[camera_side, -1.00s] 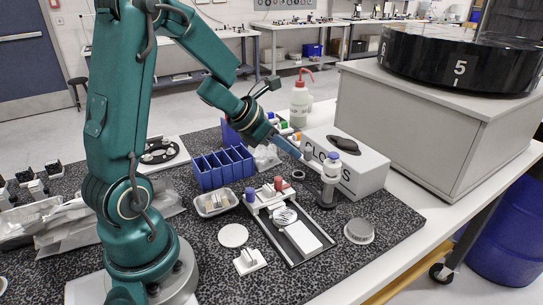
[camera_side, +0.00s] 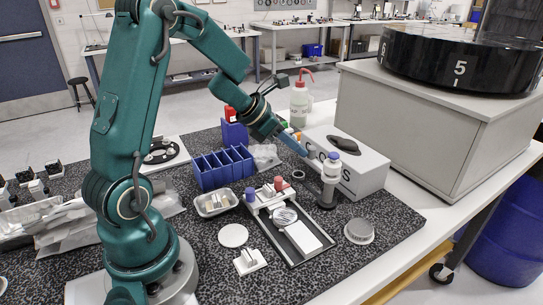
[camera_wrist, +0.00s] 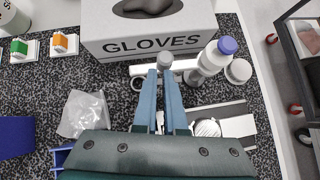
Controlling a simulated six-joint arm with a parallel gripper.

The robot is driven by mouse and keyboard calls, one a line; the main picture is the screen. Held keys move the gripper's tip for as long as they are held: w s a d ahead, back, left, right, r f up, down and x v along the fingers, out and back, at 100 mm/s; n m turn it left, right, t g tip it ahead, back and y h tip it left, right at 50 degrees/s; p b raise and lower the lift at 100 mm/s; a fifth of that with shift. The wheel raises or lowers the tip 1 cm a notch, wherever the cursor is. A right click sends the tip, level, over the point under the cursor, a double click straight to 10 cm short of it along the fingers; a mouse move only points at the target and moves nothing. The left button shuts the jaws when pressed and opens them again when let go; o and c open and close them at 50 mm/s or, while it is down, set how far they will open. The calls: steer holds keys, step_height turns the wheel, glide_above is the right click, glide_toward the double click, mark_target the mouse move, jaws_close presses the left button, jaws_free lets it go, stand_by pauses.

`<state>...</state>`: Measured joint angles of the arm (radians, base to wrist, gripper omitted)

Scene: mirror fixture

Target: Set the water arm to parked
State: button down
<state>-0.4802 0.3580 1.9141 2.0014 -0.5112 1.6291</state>
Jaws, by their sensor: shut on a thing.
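My gripper (camera_side: 308,155) reaches in from the left in the side view, next to a purple-capped bottle (camera_side: 331,175) standing on a dark round base. In the wrist view the blue fingers of my gripper (camera_wrist: 166,70) are closed around a small grey knob (camera_wrist: 165,60). The knob appears to belong to a pale bar, the water arm (camera_wrist: 183,66), that runs sideways toward the bottle. The fingers hide part of the bar, and its pivot cannot be made out clearly.
The glove box (camera_side: 358,165) stands close behind my fingertips. A fixture with a white plate (camera_side: 304,238) lies in front, with a grey round puck (camera_side: 359,231) to its right. Blue bins (camera_side: 222,168) stand to the left.

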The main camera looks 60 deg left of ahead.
steer(key=shift+w+d+r, duration=0.15)
steer(key=shift+w, duration=0.2)
